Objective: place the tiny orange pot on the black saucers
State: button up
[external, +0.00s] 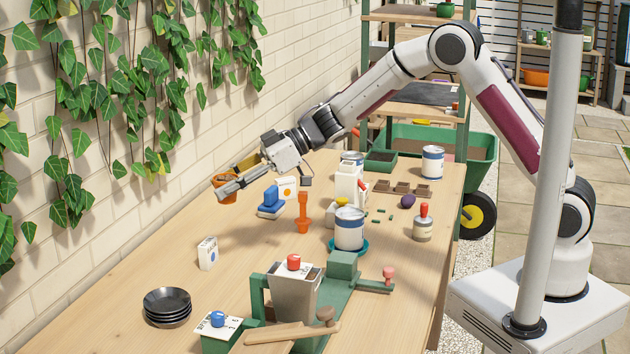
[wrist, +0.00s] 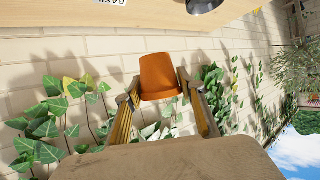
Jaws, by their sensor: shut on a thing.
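The tiny orange pot (external: 225,187) is held in my gripper (external: 228,178) above the left side of the table, near the brick wall. In the wrist view the pot (wrist: 160,77) sits between the two fingers of my gripper (wrist: 157,92), which are shut on it. The black saucers (external: 167,305) are a stack on the table at the lower left, apart from the pot and nearer the camera. A dark round edge at the top of the wrist view (wrist: 203,5) looks like part of the saucers.
A small white box (external: 207,253) stands between my gripper and the saucers. A blue block (external: 271,202), an orange trowel (external: 303,213) and a paint can (external: 349,229) stand to the right. A green clamp-like fixture with a grey pot (external: 295,295) is right of the saucers.

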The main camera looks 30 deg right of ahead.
jog(key=s+a, duration=0.6)
jog(key=a, duration=0.7)
send_over(166, 300)
jog(key=shift+s+f, duration=0.1)
jog(key=shift+f, duration=2)
jog(key=shift+f, duration=3.1)
jog(key=shift+f, duration=0.1)
jog(key=shift+f, duration=1.75)
jog(key=shift+f, duration=0.1)
